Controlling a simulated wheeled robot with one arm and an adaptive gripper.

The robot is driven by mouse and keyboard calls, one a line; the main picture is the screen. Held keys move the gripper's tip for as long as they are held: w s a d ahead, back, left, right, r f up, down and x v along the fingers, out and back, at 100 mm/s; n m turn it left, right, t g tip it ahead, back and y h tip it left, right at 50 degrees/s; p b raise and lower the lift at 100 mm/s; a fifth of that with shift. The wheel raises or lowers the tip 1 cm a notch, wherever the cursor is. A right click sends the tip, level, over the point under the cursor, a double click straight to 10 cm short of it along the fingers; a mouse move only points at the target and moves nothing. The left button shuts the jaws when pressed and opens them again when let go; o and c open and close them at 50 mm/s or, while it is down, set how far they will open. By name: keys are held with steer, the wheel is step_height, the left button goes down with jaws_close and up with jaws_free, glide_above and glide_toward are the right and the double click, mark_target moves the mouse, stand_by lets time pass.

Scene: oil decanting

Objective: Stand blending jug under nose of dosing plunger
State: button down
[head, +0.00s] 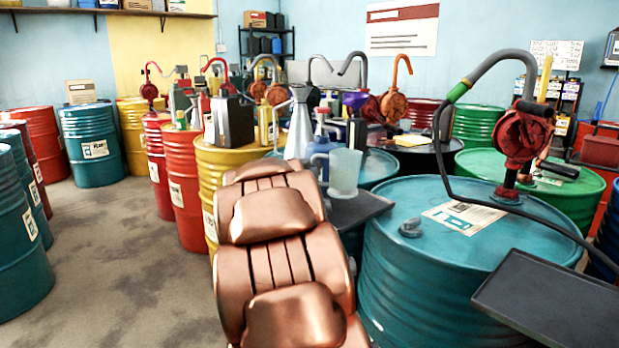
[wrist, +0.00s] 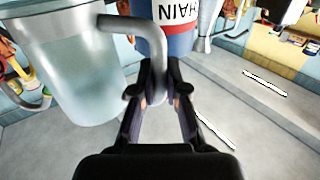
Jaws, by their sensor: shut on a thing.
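The blending jug, a translucent pale jug (head: 345,173), shows in the head view just beyond my copper-coloured arm, over a dark tray. I cannot tell whether its base touches the tray. In the wrist view the jug (wrist: 75,75) fills the left side, with its grey handle (wrist: 130,22) reaching between my fingers. My gripper (wrist: 160,92) is shut on that handle; my arm hides the gripper in the head view. Several hand pumps with curved spouts stand on the drums behind; I cannot tell which is the dosing plunger. The nearest, a red pump (head: 522,140), has a grey hooked spout.
A blue container (head: 322,150) stands close behind the jug, left of it; a metal funnel can (head: 299,125) is beside it. The dark tray (head: 372,206) adjoins a teal drum (head: 400,260). Another dark tray (head: 550,300) is front right. Open floor (head: 120,250) lies left.

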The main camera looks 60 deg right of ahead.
steer(key=shift+w+d+f+b, duration=0.2)
steer(key=shift+w+d+f, duration=0.2)
steer(key=shift+f, duration=0.2)
steer(key=shift+w+d+f+b, duration=0.25)
steer(key=shift+w+f, duration=0.2)
steer(key=shift+f, duration=0.2)
steer(key=shift+w+d+f+b, duration=0.15)
steer(key=shift+w+d+f, duration=0.25)
steer(key=shift+f, duration=0.2)
steer(key=shift+f, duration=0.15)
steer(key=c, duration=1.2)
jaws_free()
